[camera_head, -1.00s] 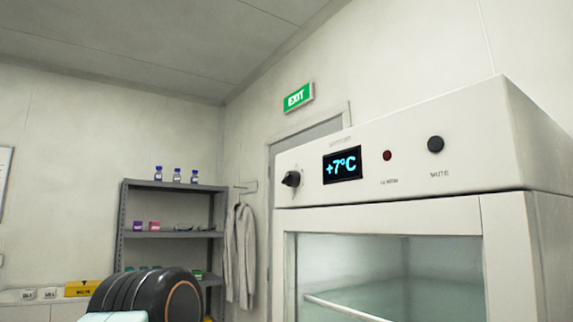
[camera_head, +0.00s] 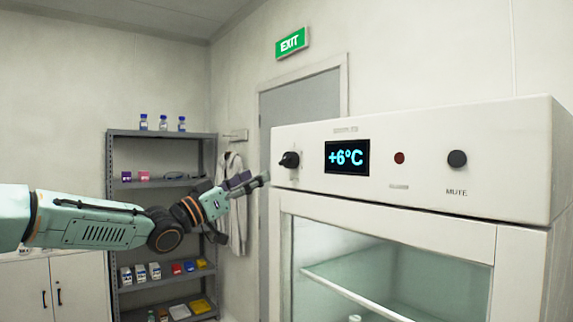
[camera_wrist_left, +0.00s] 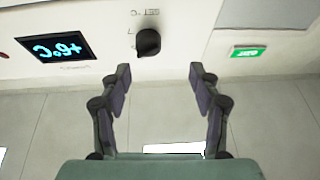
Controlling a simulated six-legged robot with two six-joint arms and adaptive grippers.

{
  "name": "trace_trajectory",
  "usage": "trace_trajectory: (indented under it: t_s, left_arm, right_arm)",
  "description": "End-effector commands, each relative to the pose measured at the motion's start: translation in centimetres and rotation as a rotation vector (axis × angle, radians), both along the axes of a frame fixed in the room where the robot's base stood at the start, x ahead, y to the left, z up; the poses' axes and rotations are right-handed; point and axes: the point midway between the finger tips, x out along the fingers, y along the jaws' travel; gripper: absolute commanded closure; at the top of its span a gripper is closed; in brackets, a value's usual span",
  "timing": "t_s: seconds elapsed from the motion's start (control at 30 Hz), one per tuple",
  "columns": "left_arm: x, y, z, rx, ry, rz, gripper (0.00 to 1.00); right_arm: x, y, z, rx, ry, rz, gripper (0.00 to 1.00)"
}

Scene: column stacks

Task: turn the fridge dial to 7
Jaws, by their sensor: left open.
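The fridge dial (camera_head: 289,160) is a small black knob at the left end of the fridge's white control panel. The display (camera_head: 347,157) beside it reads +6°C in blue. My left gripper (camera_head: 256,182) is in front of the panel, a little left of and below the dial in the head view. In the left wrist view, the dial (camera_wrist_left: 148,42) lies beyond the open fingertips (camera_wrist_left: 157,72), between them and apart from both. The jaws are empty. The display (camera_wrist_left: 55,47) appears upside down there. My right gripper is not in view.
A red indicator (camera_head: 399,158) and black mute button (camera_head: 457,158) are on the same panel. The glass-fronted fridge (camera_head: 395,225) is below. A grey shelf (camera_head: 160,185) with bottles and boxes stands behind my left arm, beside a hanging coat (camera_head: 234,215).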

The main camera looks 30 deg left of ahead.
Motion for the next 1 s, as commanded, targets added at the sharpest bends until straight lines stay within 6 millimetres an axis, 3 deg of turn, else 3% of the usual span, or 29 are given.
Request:
trace_trajectory:
  t_s: [0.27,0.8,1.0]
  left_arm:
    - [-0.1,-0.7,0.0,0.009,0.017,-0.041,0.38]
    - [5.2,-3.0,2.3,0.010,0.017,-0.044,0.38]
    - [6.3,-3.4,2.8,0.008,0.016,-0.046,0.38]
  right_arm:
    - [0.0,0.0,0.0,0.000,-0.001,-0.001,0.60]
    - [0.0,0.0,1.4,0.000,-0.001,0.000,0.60]
    - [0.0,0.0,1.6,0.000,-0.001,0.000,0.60]
